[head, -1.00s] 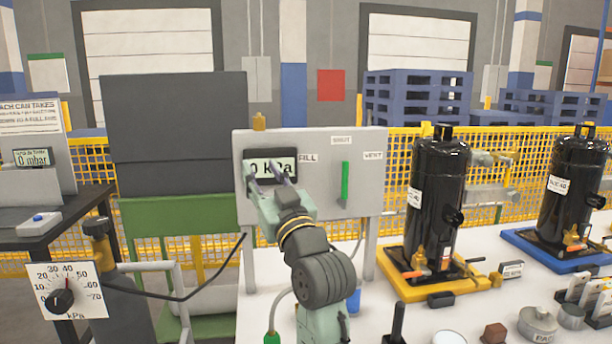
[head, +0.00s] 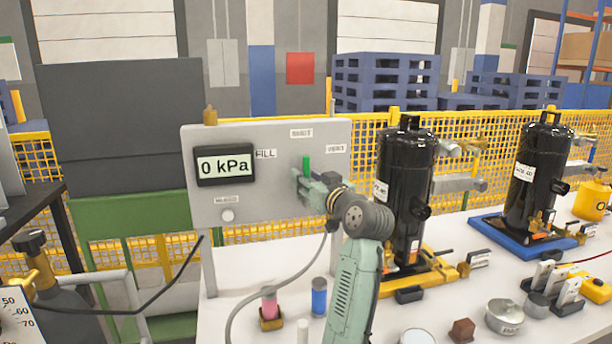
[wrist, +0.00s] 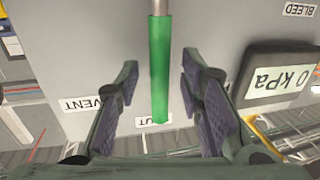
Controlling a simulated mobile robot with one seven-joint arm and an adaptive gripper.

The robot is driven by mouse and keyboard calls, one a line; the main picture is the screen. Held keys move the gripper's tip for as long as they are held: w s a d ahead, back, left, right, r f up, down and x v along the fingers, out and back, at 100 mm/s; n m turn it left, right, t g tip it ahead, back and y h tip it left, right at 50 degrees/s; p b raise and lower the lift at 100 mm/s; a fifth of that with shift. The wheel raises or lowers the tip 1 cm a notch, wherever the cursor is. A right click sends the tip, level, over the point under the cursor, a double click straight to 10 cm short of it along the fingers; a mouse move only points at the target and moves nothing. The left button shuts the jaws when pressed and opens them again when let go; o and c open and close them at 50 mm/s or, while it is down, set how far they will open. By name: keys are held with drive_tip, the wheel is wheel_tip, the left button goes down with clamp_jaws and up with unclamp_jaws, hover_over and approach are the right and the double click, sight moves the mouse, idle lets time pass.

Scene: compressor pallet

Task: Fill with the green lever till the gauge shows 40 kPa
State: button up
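The green lever (head: 306,164) points up toward the SHUT label on the grey panel (head: 265,205). In the wrist view the lever (wrist: 159,70) stands between the two fingers, with a visible space on each side. My gripper (head: 303,182) is open in front of the panel at the lever, and its fingers cover the lever's lower part in the head view. In the wrist view my gripper (wrist: 160,85) shows both fingers apart. The gauge display (head: 225,166) reads 0 kPa; it also shows in the wrist view (wrist: 283,80).
FILL (head: 265,154) and VENT (head: 336,149) labels flank the lever. A bleed button (head: 228,215) sits below the display. A black compressor (head: 405,180) stands right of my arm. Pink and blue cylinders (head: 319,297) stand on the white bench.

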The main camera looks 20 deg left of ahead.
drive_tip(key=shift+w+a, duration=0.4)
drive_tip(key=shift+a, duration=0.05)
clamp_jaws()
idle(0.6)
